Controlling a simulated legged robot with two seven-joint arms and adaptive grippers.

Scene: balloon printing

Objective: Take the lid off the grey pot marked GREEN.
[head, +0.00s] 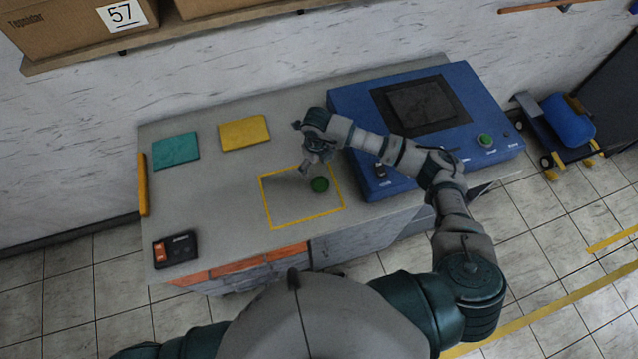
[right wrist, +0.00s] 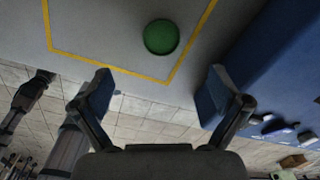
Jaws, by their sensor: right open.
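A round green disc (head: 320,184) lies inside the yellow outlined square on the grey table, near its right side. It also shows in the right wrist view (right wrist: 161,36), ahead of the fingers and roughly centred between them. I cannot make out grey pot walls or a GREEN mark; only the round green top shows. My right gripper (head: 306,172) is just left of and above the disc in the head view, pointing down. In the right wrist view its fingers (right wrist: 157,90) are wide apart with nothing between them. My left gripper is out of view.
A blue machine (head: 345,115) with a dark screen stands to the right. A teal pad (head: 176,151), a yellow pad (head: 245,133), a yellow bar (head: 143,185) and a black box (head: 176,250) lie left. Bare table (head: 225,190) lies between them and the square.

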